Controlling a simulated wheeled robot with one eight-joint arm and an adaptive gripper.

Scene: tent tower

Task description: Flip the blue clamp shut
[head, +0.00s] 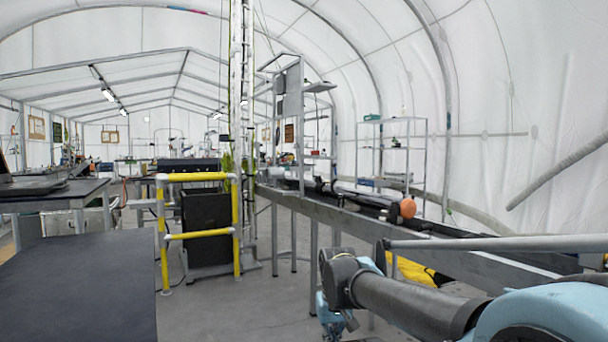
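I cannot make out a blue clamp for certain in the head view. My arm reaches in from the lower right, with a dark grey link and light blue joint covers. Its far end, with my gripper (336,324), hangs low at the bottom edge, in front of the long bench. The fingers are small, dark and partly cut off by the frame, so I cannot tell if they are open or hold anything.
A long grey bench (345,207) carries dark equipment and an orange ball (407,208). A yellow guard rail (198,236) stands before a black cabinet (206,229). A dark table (85,290) fills the lower left. Grey floor (240,310) is free between table and bench.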

